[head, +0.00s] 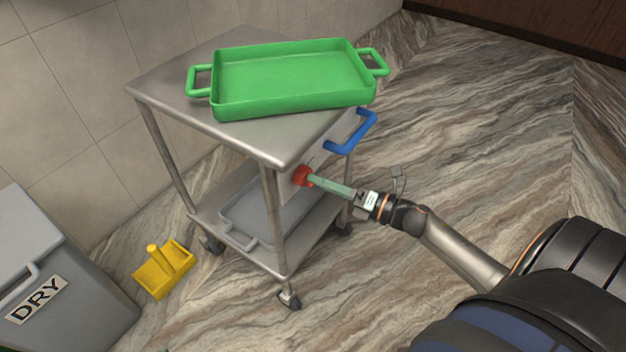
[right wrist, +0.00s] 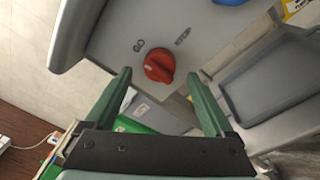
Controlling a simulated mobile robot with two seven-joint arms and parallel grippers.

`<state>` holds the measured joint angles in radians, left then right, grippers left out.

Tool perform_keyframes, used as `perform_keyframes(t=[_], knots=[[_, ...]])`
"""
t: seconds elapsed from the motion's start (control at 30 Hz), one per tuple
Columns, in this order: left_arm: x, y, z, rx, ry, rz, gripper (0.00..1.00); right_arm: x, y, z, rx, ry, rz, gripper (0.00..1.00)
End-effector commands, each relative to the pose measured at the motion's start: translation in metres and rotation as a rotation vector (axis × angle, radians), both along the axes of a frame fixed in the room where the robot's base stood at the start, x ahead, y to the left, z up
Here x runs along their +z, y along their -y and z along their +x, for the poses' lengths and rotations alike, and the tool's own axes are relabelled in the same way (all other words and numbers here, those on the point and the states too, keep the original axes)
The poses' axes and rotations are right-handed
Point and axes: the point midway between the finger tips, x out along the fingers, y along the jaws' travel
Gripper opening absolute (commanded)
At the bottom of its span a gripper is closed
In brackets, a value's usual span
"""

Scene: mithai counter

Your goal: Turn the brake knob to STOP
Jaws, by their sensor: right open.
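The red brake knob (head: 302,176) sits on the end panel of the steel trolley, below the blue handle. In the right wrist view the knob (right wrist: 159,68) is round with a raised grip bar. A GO mark (right wrist: 138,46) is up and left of it, and a second mark (right wrist: 182,36), hard to read, is up and right. I cannot tell which mark the knob points to. My right gripper (head: 312,180) is open, its green fingers aimed at the knob. In the wrist view the right fingertips (right wrist: 159,73) stand either side of the knob, apart from it. My left gripper is out of view.
The trolley (head: 160,85) carries a green tray (head: 218,109) on top and a grey tray (head: 240,238) on its lower shelf. The blue handle (head: 366,133) juts out above the knob. A yellow dustpan-like item (head: 165,272) and a grey DRY bin (head: 85,290) stand left. Floor at right is clear.

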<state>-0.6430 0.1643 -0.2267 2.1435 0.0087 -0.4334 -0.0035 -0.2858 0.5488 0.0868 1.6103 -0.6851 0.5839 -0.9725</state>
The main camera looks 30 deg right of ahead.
Motion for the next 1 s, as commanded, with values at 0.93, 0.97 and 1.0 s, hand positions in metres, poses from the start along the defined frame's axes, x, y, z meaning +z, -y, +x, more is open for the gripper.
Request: perform_keyframes(t=[0.93,0.97,1.0], knots=[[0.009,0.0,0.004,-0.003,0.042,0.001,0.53,0.0,-0.014,0.025,-0.001,-0.001,0.0,0.48],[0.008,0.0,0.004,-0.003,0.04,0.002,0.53,0.0,-0.014,0.025,-0.001,-0.001,0.0,0.45],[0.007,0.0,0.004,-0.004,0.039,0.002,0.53,0.0,-0.014,0.025,-0.001,-0.001,0.0,0.4]])
